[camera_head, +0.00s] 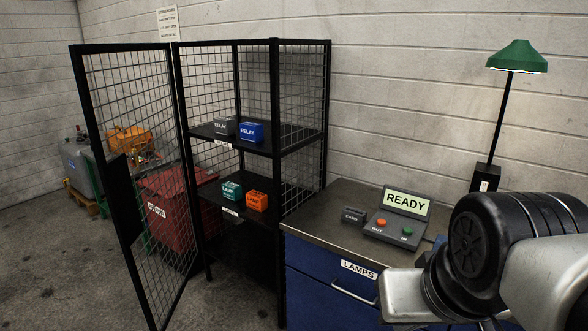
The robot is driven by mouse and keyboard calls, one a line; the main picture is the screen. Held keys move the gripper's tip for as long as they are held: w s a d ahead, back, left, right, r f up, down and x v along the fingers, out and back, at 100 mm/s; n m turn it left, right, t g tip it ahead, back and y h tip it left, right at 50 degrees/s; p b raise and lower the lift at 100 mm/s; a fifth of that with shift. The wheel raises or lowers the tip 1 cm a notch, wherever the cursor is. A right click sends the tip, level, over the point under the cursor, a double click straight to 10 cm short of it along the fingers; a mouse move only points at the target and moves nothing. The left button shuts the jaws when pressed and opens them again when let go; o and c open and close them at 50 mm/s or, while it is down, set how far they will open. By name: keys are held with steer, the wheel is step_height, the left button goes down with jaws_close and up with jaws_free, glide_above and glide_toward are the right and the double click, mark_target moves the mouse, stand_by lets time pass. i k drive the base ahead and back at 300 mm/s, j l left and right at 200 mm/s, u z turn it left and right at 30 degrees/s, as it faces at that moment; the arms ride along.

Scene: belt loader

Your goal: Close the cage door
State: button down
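The cage (277,95) is a tall black frame with wire mesh, standing against the wall left of the blue cabinet. Its mesh door (125,75) stands wide open, swung out to the left and toward me, with a solid dark plate (124,200) on its free-edge side. Inside, a grey relay box and a blue relay box (251,132) stand on the upper shelf. A green lamp box (232,190) and an orange lamp box (257,201) stand on the lower shelf. My arm shows at the lower right, apart from the door; my gripper's fingers are not visible.
The blue cabinet (318,300) has a drawer labelled LAMPS and carries a console (397,229) reading READY, a small card box (353,215) and a green lamp (516,57). A red bin (170,205) stands behind the door. Floor at the left is clear.

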mark_target(115, 174)
steer(key=i+j, duration=0.1)
steer(key=j, duration=0.65)
steer(key=i+j, duration=0.15)
steer(key=j, duration=0.6)
steer(key=i+j, duration=0.1)
steer(key=j, duration=0.65)
steer(key=i+j, duration=0.1)
steer(key=j, duration=0.65)
steer(key=i+j+z, duration=0.1)
steer(key=j, duration=0.65)
steer(key=i+j, duration=0.15)
steer(key=j, duration=0.6)
steer(key=i, duration=0.5)
steer(key=i+l+u, duration=0.2)
steer(key=j, duration=0.1)
